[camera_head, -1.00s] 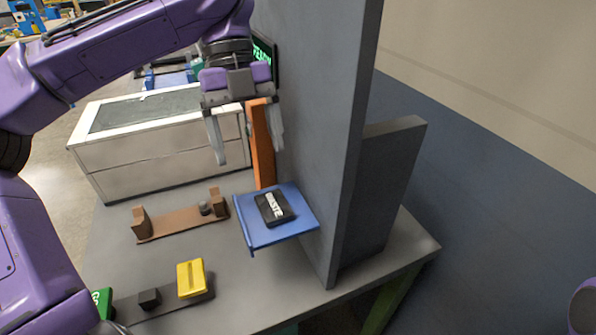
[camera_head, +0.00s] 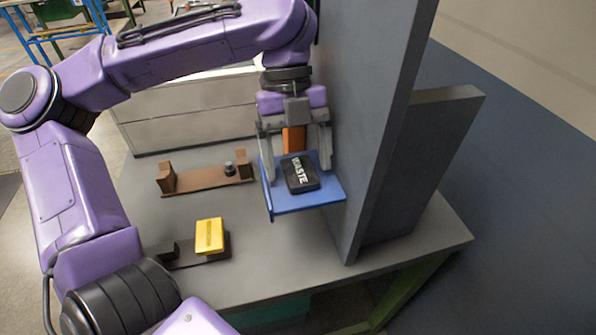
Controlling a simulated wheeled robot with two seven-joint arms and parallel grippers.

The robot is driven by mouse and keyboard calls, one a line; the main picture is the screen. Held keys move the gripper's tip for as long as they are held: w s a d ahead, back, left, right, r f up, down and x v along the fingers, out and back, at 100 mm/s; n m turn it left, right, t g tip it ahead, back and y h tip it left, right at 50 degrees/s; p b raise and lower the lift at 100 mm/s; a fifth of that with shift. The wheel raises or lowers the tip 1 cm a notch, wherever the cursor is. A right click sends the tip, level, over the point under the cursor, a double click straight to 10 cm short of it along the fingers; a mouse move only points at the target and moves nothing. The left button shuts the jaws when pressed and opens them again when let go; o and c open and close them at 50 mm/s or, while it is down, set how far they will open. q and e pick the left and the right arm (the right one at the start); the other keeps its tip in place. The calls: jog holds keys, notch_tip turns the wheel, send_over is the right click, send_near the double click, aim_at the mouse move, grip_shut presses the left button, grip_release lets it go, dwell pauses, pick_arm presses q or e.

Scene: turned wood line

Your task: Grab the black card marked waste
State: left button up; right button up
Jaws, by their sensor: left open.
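The black card marked WASTE (camera_head: 301,180) lies on a small blue shelf (camera_head: 325,192) fixed beside the tall grey panel. Its white lettering faces up towards me. My left gripper (camera_head: 298,172) comes down from above with its fingers spread, one on the left and one on the right of the card. The fingers are apart from each other and hold nothing; whether the tips touch the shelf I cannot tell. My right gripper is not in view.
The tall grey panel (camera_head: 372,110) stands close to the right of my left gripper. An orange upright (camera_head: 294,140) is behind the card. A brown wooden holder (camera_head: 205,182) and a yellow block (camera_head: 209,236) sit on the grey table (camera_head: 290,255), which is clear at the front.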

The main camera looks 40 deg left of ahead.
pick_arm(q)
jog(key=shift+w, duration=0.1)
jog(key=c, duration=1.1)
jog(key=shift+r, duration=0.15)
